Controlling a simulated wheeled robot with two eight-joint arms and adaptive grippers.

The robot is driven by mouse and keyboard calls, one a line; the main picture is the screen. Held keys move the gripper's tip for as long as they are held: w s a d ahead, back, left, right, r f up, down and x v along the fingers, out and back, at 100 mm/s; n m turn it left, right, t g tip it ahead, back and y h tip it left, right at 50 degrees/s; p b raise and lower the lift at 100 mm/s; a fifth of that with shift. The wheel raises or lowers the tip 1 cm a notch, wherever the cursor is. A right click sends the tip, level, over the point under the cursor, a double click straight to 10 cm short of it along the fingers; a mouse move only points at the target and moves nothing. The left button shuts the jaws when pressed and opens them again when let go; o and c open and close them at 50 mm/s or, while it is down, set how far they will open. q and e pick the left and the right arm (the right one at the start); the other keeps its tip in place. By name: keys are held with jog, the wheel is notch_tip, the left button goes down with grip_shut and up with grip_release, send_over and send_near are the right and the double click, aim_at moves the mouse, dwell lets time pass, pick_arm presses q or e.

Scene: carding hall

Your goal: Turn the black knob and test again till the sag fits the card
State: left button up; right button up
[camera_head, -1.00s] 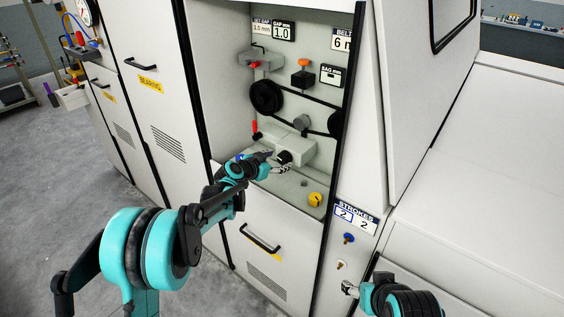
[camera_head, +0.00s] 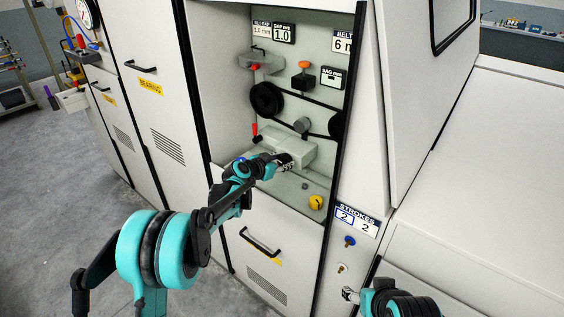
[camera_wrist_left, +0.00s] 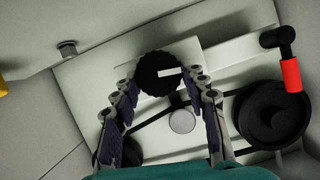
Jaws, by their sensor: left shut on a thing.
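The black knob (camera_wrist_left: 158,72) with a white mark sits on a pale block (camera_head: 274,146) low in the open machine bay. My left gripper (camera_head: 284,163) reaches in from the left and is shut on the knob, one finger on each side. Behind it a black belt (camera_head: 308,101) runs between black pulleys, the left one (camera_head: 264,98) in full view. A grey round idler (camera_head: 302,125) and an orange-topped plunger (camera_head: 304,67) stand by the belt. The sag card (camera_head: 331,77) shows no readable number. My right gripper (camera_head: 348,293) is low at right; its jaw state is unclear.
A belt card (camera_head: 342,41) is partly cut off by the bay's edge. A red-handled lever (camera_head: 256,132) stands left of the block and a yellow knob (camera_head: 316,202) right of it. Blue (camera_head: 349,241) and pale (camera_head: 342,267) buttons sit under the strokes counter (camera_head: 357,219).

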pick_arm(q)
jog(key=shift+w+a+n+g+h+p, duration=0.15)
jog(key=shift+n+g+h+p, duration=0.5)
jog(key=shift+n, duration=0.45)
jog(key=shift+a+n+g+h, duration=0.1)
jog(key=shift+n+g+h, duration=0.15)
jog(key=shift+n+h, duration=0.75)
jog(key=shift+y, duration=0.25)
jog(key=o, duration=1.1)
jog(key=shift+w, duration=0.1)
jog(key=shift+o, duration=0.2)
jog(key=v, duration=1.2)
